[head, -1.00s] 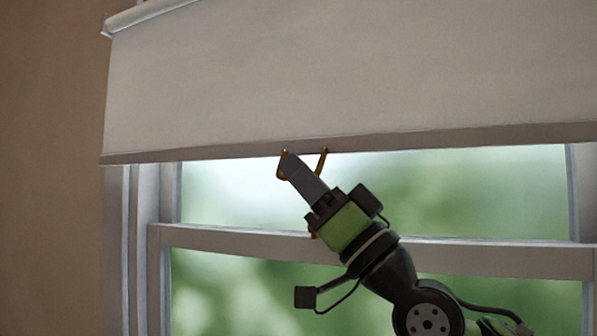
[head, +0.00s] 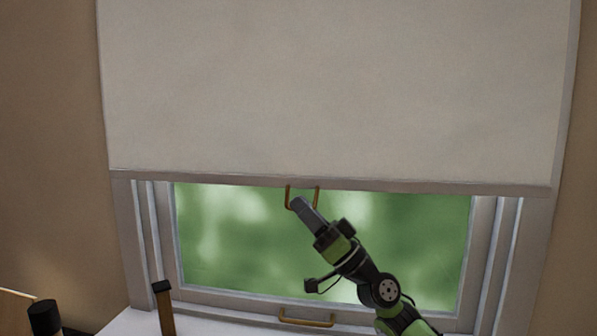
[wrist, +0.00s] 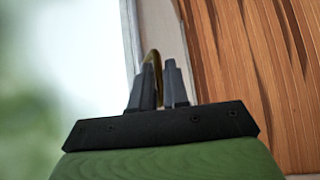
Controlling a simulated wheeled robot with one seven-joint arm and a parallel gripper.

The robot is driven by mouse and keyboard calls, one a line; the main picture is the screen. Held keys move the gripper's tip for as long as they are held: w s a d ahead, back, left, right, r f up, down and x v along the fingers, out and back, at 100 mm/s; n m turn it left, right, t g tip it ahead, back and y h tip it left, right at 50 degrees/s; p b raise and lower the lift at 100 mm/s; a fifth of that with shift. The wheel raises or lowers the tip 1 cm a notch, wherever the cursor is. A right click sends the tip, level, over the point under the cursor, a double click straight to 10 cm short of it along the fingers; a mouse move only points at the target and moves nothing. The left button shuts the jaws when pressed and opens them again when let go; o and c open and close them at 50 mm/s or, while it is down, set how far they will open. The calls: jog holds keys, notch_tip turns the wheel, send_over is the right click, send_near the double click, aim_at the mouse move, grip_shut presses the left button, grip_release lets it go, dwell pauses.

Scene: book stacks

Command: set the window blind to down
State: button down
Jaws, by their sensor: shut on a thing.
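The window blind (head: 330,90) is a pale cream sheet with a grey bottom bar (head: 230,180). It covers the upper part of the window, and the lower glass (head: 400,230) still shows below it. A brass pull handle (head: 289,197) hangs from the middle of the bar. My gripper (head: 300,203) is shut on this handle from below. In the wrist view the brass loop (wrist: 153,58) shows between the two dark fingers of my gripper (wrist: 159,80).
A second brass handle (head: 307,322) sits low on the window sash. The white sill (head: 130,322) holds a brown upright object with a dark top (head: 164,310) at the left. A black-topped object (head: 44,316) stands at the lower left corner.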

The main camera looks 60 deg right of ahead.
notch_tip(320, 180, down, 11)
jog(key=shift+f, duration=0.2)
dwell(0.3)
jog(key=c, duration=1.3)
grip_release()
jog(key=shift+w+a, duration=0.1)
jog(key=shift+c, duration=0.2)
